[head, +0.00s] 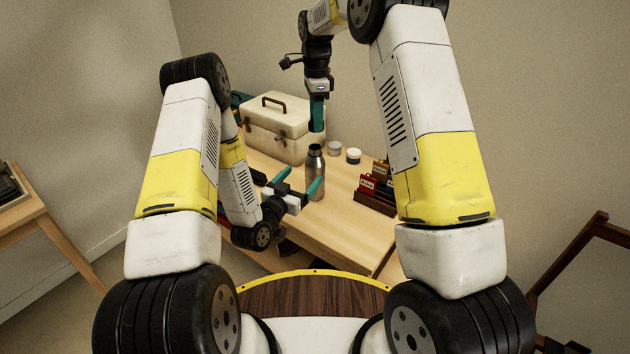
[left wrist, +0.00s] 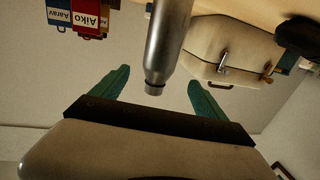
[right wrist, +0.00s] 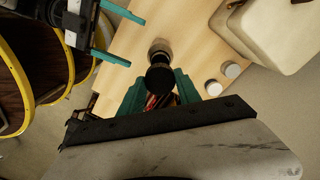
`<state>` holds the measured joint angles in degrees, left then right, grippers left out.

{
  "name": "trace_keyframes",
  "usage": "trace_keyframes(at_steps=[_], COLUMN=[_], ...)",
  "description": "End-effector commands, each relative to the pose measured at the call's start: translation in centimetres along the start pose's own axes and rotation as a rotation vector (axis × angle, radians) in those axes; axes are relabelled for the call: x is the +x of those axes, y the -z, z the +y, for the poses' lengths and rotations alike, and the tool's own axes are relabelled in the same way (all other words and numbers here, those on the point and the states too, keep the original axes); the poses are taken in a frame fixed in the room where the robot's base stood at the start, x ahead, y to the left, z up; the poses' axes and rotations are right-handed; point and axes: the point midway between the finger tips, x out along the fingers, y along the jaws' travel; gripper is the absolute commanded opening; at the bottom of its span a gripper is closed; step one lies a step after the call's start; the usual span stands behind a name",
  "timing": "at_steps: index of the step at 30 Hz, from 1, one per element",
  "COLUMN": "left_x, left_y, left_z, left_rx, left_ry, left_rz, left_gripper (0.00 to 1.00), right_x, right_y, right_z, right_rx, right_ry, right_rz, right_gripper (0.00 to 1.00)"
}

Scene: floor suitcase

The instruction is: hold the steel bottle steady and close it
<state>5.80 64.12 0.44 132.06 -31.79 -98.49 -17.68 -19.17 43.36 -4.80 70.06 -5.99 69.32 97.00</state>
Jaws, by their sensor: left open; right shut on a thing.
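The steel bottle (head: 316,178) stands upright on the wooden table. In the left wrist view the bottle (left wrist: 168,45) appears upside down, its narrow neck in line with the gap between the fingers. My left gripper (head: 299,179) is open beside the bottle, one finger to each side of its line; I cannot tell how far they reach around it. My right gripper (head: 317,126) points down above the bottle, apart from its top. In the right wrist view it is shut on a dark round cap (right wrist: 160,79). The head view hides that cap behind the fingers.
A cream toolbox (head: 277,128) stands behind the bottle. Two small round jars, one grey (head: 334,148) and one white (head: 353,156), stand behind to the right. The table's front is clear.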

Motion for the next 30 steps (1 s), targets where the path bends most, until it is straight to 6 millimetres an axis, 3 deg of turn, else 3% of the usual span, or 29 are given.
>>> trace_keyframes(at_steps=[17,30], left_x=[0.2,7.8], left_y=[-0.3,-0.1], left_z=[0.3,0.3], left_rx=[-0.008,-0.007], left_ry=[0.002,0.001], left_rz=[0.019,0.022], left_gripper=[0.84,0.84], right_x=[-0.2,-0.2], right_y=[-0.3,-0.3], right_z=[-0.1,-0.1], right_rx=[0.017,0.017], right_ry=[0.001,0.001], right_rz=[-0.001,-0.001], right_gripper=[0.03,0.03])
